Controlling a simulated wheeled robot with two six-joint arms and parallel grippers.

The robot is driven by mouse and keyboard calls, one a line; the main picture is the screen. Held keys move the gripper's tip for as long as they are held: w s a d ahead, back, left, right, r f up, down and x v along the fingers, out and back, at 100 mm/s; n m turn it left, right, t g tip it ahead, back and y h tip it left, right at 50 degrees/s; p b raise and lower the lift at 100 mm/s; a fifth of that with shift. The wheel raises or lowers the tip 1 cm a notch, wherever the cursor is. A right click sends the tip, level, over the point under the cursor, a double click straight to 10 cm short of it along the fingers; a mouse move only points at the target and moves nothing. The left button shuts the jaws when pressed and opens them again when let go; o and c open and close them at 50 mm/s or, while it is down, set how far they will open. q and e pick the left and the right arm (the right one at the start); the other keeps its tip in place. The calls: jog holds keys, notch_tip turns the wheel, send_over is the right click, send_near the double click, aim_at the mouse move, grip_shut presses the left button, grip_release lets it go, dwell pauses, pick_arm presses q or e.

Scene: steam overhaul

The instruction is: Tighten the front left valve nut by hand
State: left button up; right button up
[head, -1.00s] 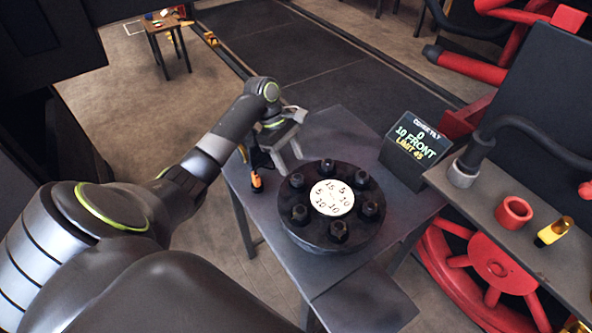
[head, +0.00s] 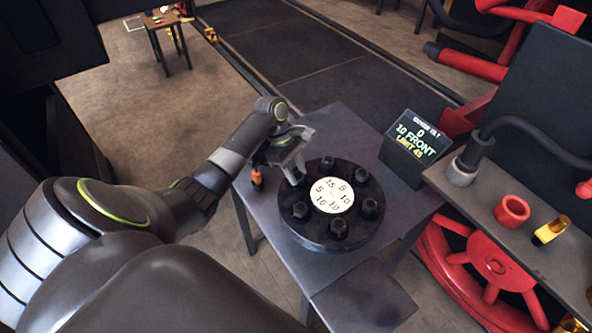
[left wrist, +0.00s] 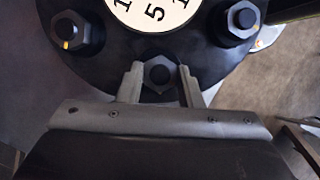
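A round black cover (head: 330,243) with a ring of several dark nuts sits on a grey table. A white disc with numbers (head: 332,195) is at its middle. My left gripper (head: 295,176) is low over the cover's upper-left rim. In the left wrist view, its two fingers stand either side of one hex nut (left wrist: 158,74), with narrow gaps showing, so it looks open around the nut. In the head view the gripper hides that nut. Other nuts show bare, such as the lower-left one (head: 300,210) and the bottom one (head: 338,228). My right gripper is out of view.
A dark display (head: 414,145) reading "0", "10 FRONT", "LIMIT 45" stands on the table behind the cover. An orange-handled tool (head: 257,177) is left of the gripper. A shelf at right holds a red ring (head: 512,211) and a brass part (head: 551,230).

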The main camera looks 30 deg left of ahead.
pick_arm(q)
jog(key=shift+c, duration=0.5)
jog(key=shift+r, duration=0.1)
jog(key=shift+r+m+g+p, duration=0.1)
jog(key=shift+m+g+p, duration=0.2)
jog(key=shift+m+p, duration=0.35)
jog(key=shift+w+m+g+p, duration=0.15)
jog(key=shift+m+g+p, duration=0.25)
jog(key=shift+m+p, duration=0.6)
jog(key=m+g, duration=0.1)
jog(key=m, duration=0.2)
jog(key=shift+w+d+m+g+y+p, duration=0.1)
jog(key=shift+m+g+y+p, duration=0.25)
jog(key=shift+m, duration=0.7)
jog(key=shift+w+m+g+y+p, duration=0.2)
jog(key=shift+m+y, duration=0.25)
jog(key=shift+m, duration=0.55)
jog(key=shift+s, duration=0.15)
